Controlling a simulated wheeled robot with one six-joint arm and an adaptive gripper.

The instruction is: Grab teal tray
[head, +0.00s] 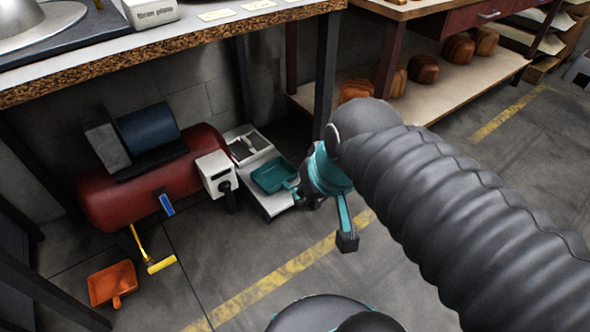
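The teal tray (272,175) is a shallow, scoop-like pan with a short handle on its lower right. It rests on a low light-grey platform beside the red tank, under the workbench. My arm reaches in from the right, and its dark and teal end is just right of the tray. My gripper (304,195) is close to the tray's handle. The fingers are small, dark and partly hidden by the wrist, so I cannot tell whether they touch the handle or how far they are open.
A red tank (150,180) with a blue motor (150,127) stands left of the tray. A white box (216,174) and a pale tray (248,144) are close by. The workbench (170,48) overhangs behind. An orange dustpan (113,284) lies at lower left. The floor in front is open.

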